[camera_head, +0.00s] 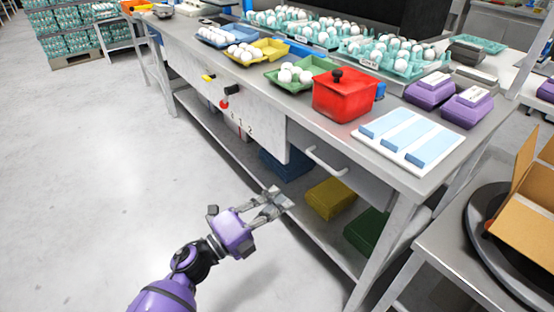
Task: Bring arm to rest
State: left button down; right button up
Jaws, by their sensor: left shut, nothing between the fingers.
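My left arm is purple and comes in from the bottom of the head view. Its grey gripper (277,198) is shut and empty. It hangs in the free space in front of the metal workbench (420,195), lower than the bench top in the picture, with the lower shelf behind it. My right gripper is not in view.
A cardboard box (528,200) stands at right. Floor at left is clear.

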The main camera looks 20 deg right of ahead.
pick_arm(q)
jog(key=shift+s+a+f, duration=0.1)
jog(key=shift+s+a, duration=0.05)
jog(key=shift+a, duration=0.25)
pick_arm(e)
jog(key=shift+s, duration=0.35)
